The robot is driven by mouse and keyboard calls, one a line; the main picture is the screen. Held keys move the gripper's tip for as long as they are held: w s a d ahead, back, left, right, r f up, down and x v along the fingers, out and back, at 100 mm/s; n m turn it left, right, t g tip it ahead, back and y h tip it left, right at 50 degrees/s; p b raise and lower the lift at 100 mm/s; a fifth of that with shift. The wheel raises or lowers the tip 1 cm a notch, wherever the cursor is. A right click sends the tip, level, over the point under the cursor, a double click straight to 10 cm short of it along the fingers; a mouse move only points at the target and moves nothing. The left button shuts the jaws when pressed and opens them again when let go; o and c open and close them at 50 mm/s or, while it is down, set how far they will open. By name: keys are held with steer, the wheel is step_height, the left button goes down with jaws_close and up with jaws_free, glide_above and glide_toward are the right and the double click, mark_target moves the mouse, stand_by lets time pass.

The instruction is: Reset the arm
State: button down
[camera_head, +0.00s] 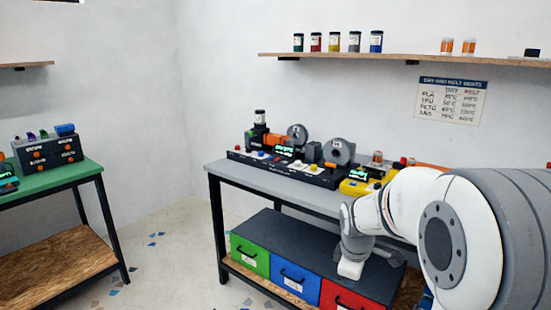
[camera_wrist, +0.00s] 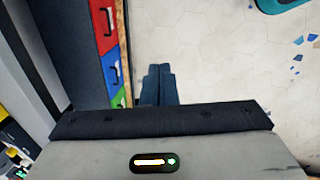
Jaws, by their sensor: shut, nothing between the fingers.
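My arm (camera_head: 400,205) reaches in from the right in the head view, in front of the grey workbench (camera_head: 285,187), with its wrist bent downward near the drawers. In the wrist view my gripper (camera_wrist: 158,72) shows as two dark fingers pressed together, shut and empty. The fingers appear over pale floor, just right of the drawer fronts in that view. I cannot make out the fingertips clearly in the head view.
Under the workbench are a green drawer (camera_head: 250,255), a blue drawer (camera_head: 290,282) and a red drawer (camera_head: 346,297). A green-topped table (camera_head: 60,182) stands at left. A wall shelf (camera_head: 400,59) holds jars. Floor (camera_head: 165,262) between the tables is clear.

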steer(key=s+a+r+m+p, duration=0.1)
steer(key=s+r+m+p, duration=0.1)
steer(key=s+r+m, duration=0.2)
steer(key=s+a+r+m+p, duration=0.1)
steer(key=s+r+m+p, duration=0.2)
steer(key=s, duration=0.7)
steer(key=s+a+r+m+y+p, duration=0.1)
steer(key=s+r+m+p, duration=0.1)
steer(key=s+r+m, duration=0.3)
steer(key=shift+s+a+r, duration=0.25)
steer(key=shift+s+r, duration=0.15)
steer(key=shift+s, duration=0.7)
